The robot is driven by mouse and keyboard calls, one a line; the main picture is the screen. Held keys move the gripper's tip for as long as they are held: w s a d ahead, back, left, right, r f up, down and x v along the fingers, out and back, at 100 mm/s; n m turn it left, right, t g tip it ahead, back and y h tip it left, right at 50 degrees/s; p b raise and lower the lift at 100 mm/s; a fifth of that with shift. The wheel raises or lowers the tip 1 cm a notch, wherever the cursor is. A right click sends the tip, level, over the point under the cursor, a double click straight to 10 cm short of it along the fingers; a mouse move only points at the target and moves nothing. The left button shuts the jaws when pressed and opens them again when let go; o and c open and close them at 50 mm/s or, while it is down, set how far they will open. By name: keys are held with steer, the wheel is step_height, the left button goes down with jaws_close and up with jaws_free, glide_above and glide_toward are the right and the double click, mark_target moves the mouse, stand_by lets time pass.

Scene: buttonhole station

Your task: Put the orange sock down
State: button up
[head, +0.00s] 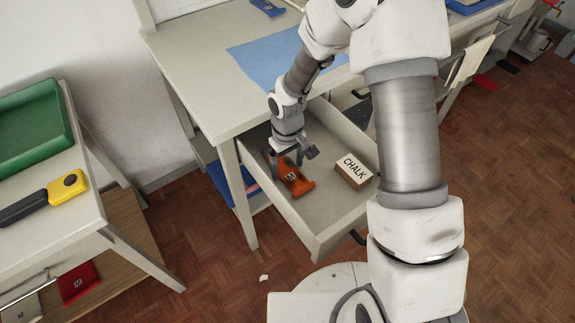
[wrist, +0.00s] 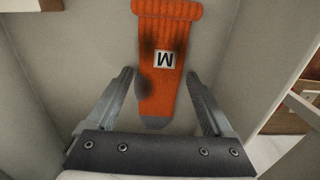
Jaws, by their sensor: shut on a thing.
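The orange sock (head: 298,184) is in the open drawer (head: 325,222) under the table, in the drawer's left part. It has dark smudges, a grey toe and a white patch marked M. In the wrist view the sock (wrist: 180,85) lies between the two fingers, with its ribbed cuff away from me and its toe toward my gripper. My gripper (head: 286,163) reaches down into the drawer and is shut on the sock; its fingers (wrist: 160,82) stand on either side of it. I cannot tell whether the sock touches the drawer floor.
A box marked CHALK (head: 354,171) stands in the drawer to the right of the sock. The drawer floor between them is clear. A blue cloth (head: 265,62) lies on the table above. A side table at left holds a green tray (head: 35,130) and a yellow-and-black tool (head: 62,188).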

steer(key=shift+f, duration=0.2)
steer(key=o, duration=1.2)
step_height(320, 180, up, 12)
steer(key=p, duration=0.2)
steer(key=shift+r+p, duration=0.25)
steer(key=shift+p, duration=0.1)
step_height(320, 180, up, 8)
steer(key=m+t, duration=0.1)
glide_above(288, 171)
steer(key=s+d, duration=0.2)
steer(key=d, duration=0.2)
steer(key=s+d+r+m+t, duration=0.2)
steer(key=s+d+r, duration=0.15)
steer(key=r, duration=0.25)
steer(key=s+d+r+m+t, duration=0.1)
steer(key=s+d+r+m, duration=0.15)
steer(key=s+r, duration=0.3)
steer(key=s+d+r+m+t, duration=0.1)
steer(key=s+d+r, duration=0.2)
steer(key=s, duration=0.4)
steer(key=shift+t, duration=0.3)
steer(key=shift+s+r, duration=0.1)
steer(key=shift+r, duration=0.05)
